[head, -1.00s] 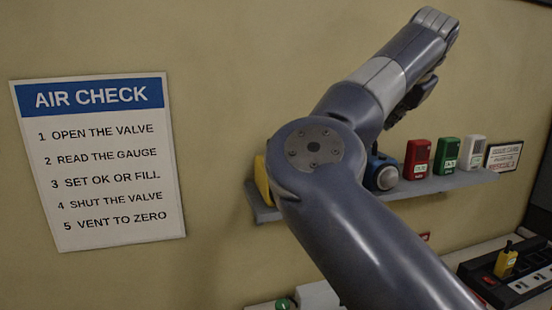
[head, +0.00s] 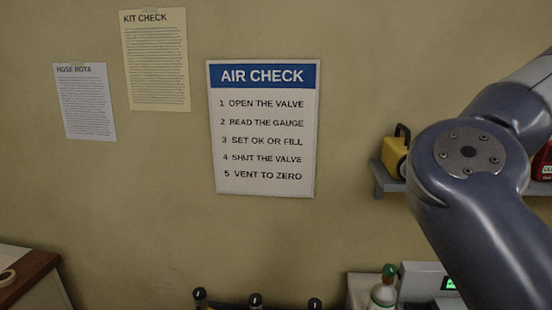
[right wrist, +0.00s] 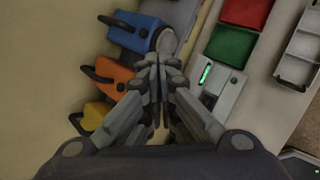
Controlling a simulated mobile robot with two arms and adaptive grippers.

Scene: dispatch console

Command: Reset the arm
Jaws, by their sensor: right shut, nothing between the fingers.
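My right arm (head: 470,180) is at the right of the head view, its upper part leaving the right edge, so its gripper is outside that view. In the right wrist view my right gripper (right wrist: 157,70) is shut and empty, fingertips together. It appears over the gap between the row of handled cases and a pale device with a green display (right wrist: 207,75). I cannot tell its height above them. My left gripper shows in neither view.
The wrist view shows blue (right wrist: 135,30), orange (right wrist: 103,78) and yellow (right wrist: 95,115) cases at left, and red (right wrist: 247,12) and green (right wrist: 231,45) trays at right. The head view shows the AIR CHECK sign (head: 263,185), a shelf (head: 385,181) and a bottle (head: 383,294).

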